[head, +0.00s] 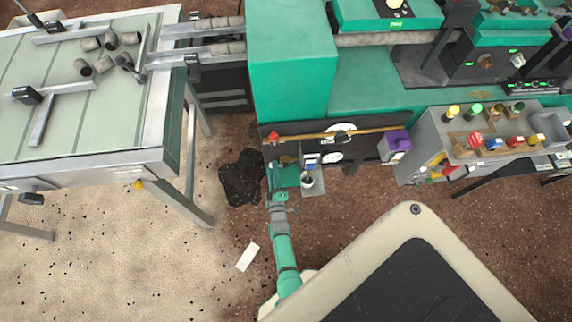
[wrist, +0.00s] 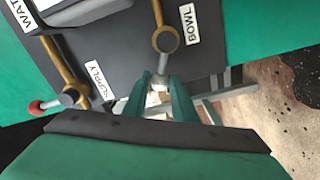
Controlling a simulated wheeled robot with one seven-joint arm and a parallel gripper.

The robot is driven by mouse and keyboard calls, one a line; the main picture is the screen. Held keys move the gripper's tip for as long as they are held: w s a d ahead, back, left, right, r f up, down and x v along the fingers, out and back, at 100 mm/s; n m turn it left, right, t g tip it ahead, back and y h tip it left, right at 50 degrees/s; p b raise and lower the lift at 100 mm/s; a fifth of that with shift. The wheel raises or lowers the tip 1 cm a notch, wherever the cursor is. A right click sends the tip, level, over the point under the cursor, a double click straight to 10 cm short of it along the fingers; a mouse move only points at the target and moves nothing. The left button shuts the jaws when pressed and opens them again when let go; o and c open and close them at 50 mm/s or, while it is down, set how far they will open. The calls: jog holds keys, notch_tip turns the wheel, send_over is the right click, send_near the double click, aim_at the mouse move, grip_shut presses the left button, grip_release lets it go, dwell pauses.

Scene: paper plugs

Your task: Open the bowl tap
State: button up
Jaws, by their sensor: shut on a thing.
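The bowl tap (wrist: 166,39) shows in the wrist view as a brass ring on a brass pipe, beside a white BOWL label (wrist: 189,24) on a dark panel. A short pale metal lever runs from the ring down between the teal fingers of my gripper (wrist: 162,84). The fingers are shut on this lever near their tips. In the head view my gripper (head: 286,166) is at the machine's lower left front, and its fingers hide most of the tap there.
The SUPPLY label (wrist: 95,80) stands beside another brass fitting with a red knob (wrist: 37,107). In the head view, a cup (head: 307,180) on a small grey shelf is just right of my gripper. A dark puddle (head: 242,178) lies on the floor to the left.

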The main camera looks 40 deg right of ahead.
jog(key=shift+a+f+n, duration=0.15)
jog(key=shift+f+n, duration=0.5)
jog(key=shift+n, duration=0.55)
jog(key=shift+w, duration=0.1)
jog(key=shift+f+n, duration=0.65)
jog(key=shift+n, duration=0.55)
jog(key=o, duration=0.8)
jog(key=shift+a, duration=0.15)
jog(key=shift+v, duration=1.95)
